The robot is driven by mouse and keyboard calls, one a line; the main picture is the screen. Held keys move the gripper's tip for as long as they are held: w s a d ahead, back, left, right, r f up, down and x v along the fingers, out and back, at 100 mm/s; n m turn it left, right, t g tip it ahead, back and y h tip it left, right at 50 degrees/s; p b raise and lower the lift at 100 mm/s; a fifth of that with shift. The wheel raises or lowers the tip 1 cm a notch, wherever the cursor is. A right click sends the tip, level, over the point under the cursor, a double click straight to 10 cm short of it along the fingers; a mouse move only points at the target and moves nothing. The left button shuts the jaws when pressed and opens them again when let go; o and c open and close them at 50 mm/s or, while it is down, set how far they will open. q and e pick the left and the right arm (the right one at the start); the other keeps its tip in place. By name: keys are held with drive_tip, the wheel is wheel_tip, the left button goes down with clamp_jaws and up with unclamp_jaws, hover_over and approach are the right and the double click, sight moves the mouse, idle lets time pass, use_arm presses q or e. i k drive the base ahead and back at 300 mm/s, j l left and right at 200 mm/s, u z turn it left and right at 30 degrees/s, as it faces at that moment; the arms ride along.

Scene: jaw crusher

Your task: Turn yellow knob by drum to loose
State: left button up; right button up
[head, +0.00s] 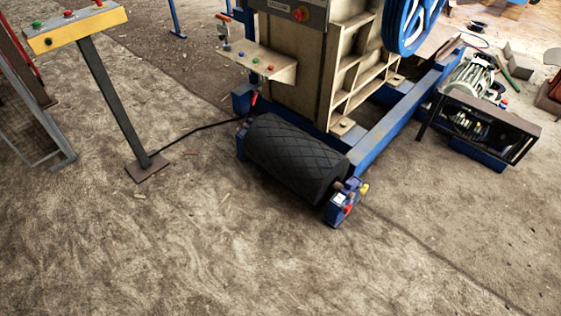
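A small yellow knob (365,189) sits on the right side of the blue bearing bracket (340,203) at the near right end of the drum. The black drum (296,158) has a diamond-pattern surface and lies at the foot of the crusher. The bracket also carries a red part and a pale label. The knob is too small to tell how it is set. Neither of my grippers shows in the head view.
The beige crusher body (300,62) with a blue wheel stands behind the drum. A yellow control box (78,26) on a post stands at left, its cable running to the drum. A motor unit (480,122) stands at right. The dirt floor in front is clear.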

sight(363, 188)
drive_tip(key=j+z, duration=0.2)
drive_tip(key=j, duration=0.45)
drive_tip(key=k+j+z, duration=0.2)
drive_tip(key=j, duration=0.45)
drive_tip(key=i+j+z, duration=0.1)
drive_tip(key=i+j, duration=0.2)
drive_tip(key=i+j+z, duration=0.15)
drive_tip(key=j, duration=0.25)
drive_tip(key=i+j+z, duration=0.1)
drive_tip(key=i+j, duration=0.25)
drive_tip(key=i+j+z, duration=0.15)
drive_tip(key=j, duration=0.3)
drive_tip(key=l, duration=1.25)
drive_tip(key=k+l, duration=0.1)
drive_tip(key=l, duration=1.2)
drive_tip(key=z, duration=0.75)
drive_tip(key=i, duration=1.95)
drive_tip(key=l+z, duration=0.05)
drive_tip(key=l, duration=0.05)
